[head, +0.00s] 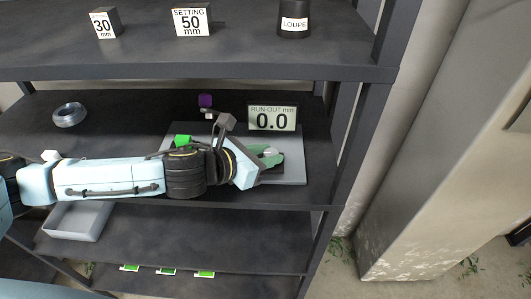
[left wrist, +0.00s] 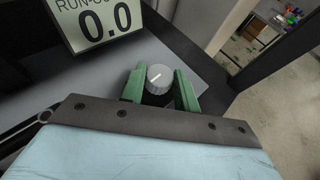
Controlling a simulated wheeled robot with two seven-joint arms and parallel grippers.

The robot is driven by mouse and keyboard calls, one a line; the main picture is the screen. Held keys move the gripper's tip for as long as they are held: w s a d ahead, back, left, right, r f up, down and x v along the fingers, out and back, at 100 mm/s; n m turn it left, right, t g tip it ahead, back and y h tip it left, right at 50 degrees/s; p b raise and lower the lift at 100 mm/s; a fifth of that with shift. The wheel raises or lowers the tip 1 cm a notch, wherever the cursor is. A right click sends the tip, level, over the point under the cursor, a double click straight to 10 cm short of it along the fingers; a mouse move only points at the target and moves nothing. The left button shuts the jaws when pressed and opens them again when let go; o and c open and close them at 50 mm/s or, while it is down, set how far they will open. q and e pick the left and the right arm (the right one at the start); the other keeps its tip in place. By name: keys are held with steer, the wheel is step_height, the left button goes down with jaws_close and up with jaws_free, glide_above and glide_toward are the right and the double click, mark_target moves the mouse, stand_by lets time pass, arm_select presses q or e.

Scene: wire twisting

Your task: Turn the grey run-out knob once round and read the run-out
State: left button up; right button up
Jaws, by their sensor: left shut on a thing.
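The grey run-out knob (left wrist: 159,77) sits between the two green fingers of my left gripper (left wrist: 160,90) in the left wrist view. The gripper is shut on it. A white line on the knob's top points to the upper right there. In the head view my left gripper (head: 271,157) reaches over the right part of a grey base plate (head: 291,175), and the knob is hard to make out. The run-out display (head: 272,117) stands behind the plate and reads 0.0; it also shows in the left wrist view (left wrist: 100,22). My right gripper is not in view.
The plate stands on the middle shelf (head: 120,130). A coil of wire (head: 69,114) lies at left, a purple-topped part (head: 205,101) behind my arm. The upper shelf holds a 30 mm block (head: 104,25), a 50 mm block (head: 190,21) and a loupe (head: 294,20). A grey tray (head: 77,222) is below.

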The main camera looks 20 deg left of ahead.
arm_select(q)
steer(key=shift+d+n+y, duration=0.1)
steer(key=shift+n+y, duration=0.2)
steer(key=shift+y, duration=0.1)
steer(key=n+t+y, duration=0.1)
steer(key=n+y, duration=0.1)
steer(key=n, duration=0.1)
steer(key=shift+s+d+t+y, duration=0.15)
steer(key=shift+d+t+y, duration=0.1)
steer(key=shift+t+y, duration=0.15)
steer(key=n+y, duration=0.4)
steer(key=y, duration=0.1)
steer(key=shift+d, duration=0.3)
steer(key=n+y, duration=0.1)
steer(key=n+g+y, duration=0.1)
steer(key=n+y, duration=0.3)
steer(key=shift+d+g, duration=0.25)
steer(key=shift+g, duration=0.05)
steer(key=n+g+y, duration=0.1)
steer(key=n+y, duration=0.1)
steer(key=n+g+y, duration=0.2)
steer(key=shift+w+d, duration=0.15)
steer(key=shift+w, duration=0.2)
steer(key=shift+n+g+y, duration=0.3)
steer(key=o, duration=1)
